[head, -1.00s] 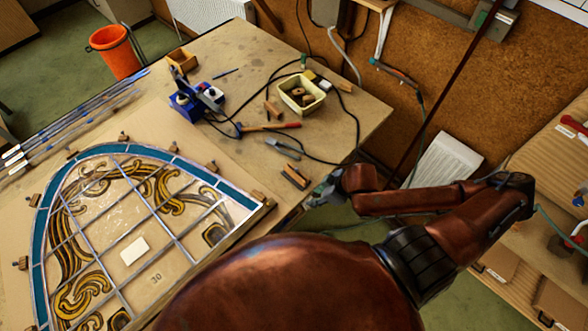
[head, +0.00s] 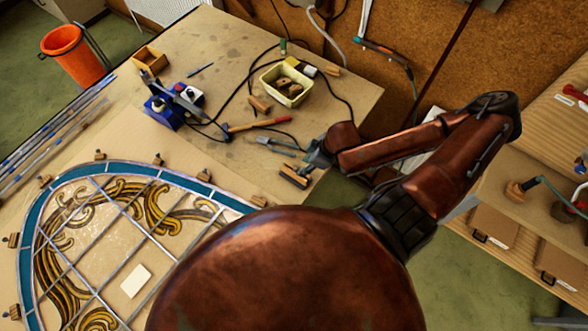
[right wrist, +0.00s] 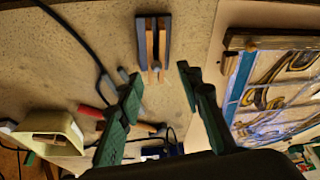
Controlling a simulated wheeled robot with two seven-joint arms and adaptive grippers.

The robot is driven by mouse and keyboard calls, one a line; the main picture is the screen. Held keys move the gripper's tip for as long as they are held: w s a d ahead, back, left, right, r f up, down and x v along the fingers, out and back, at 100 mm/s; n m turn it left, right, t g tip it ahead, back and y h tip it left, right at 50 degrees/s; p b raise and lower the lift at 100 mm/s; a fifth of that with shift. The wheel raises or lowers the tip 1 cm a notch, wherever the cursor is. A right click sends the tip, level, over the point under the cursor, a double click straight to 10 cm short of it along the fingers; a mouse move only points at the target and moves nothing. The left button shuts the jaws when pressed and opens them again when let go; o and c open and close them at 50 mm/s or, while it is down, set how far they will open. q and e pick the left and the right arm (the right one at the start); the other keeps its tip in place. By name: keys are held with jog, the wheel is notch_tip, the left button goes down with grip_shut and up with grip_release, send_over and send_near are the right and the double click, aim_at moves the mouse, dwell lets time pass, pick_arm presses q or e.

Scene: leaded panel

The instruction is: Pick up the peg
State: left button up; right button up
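A narrow wooden piece with a dark side, perhaps the peg (head: 294,176), lies on the workbench near its front right edge. In the right wrist view, this piece (right wrist: 152,45) shows pale wooden strips and a dark blue-grey side, just beyond my fingertips. My right gripper (right wrist: 160,80) is open, with its two green fingers spread and nothing between them. In the head view, my right gripper (head: 313,160) is at the bench edge, just above and right of the piece. Small wooden blocks (head: 158,159) stand around the leaded panel (head: 112,228). My left gripper is not in view.
A pale tub (head: 286,82) holds small wooden pieces. My large red-brown body part hides the panel's right side. A shelf unit stands at right.

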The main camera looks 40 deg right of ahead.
aim_at(295, 169)
jog(key=shift+w+a+f+b, duration=0.3)
jog(key=shift+w+f+b, duration=0.4)
jog(key=shift+f, duration=0.25)
jog(key=x, duration=0.4)
jog(key=shift+w+d, duration=0.15)
jog(key=shift+w, duration=0.15)
jog(key=shift+c, duration=0.3)
jog(key=c, duration=0.3)
grip_shut()
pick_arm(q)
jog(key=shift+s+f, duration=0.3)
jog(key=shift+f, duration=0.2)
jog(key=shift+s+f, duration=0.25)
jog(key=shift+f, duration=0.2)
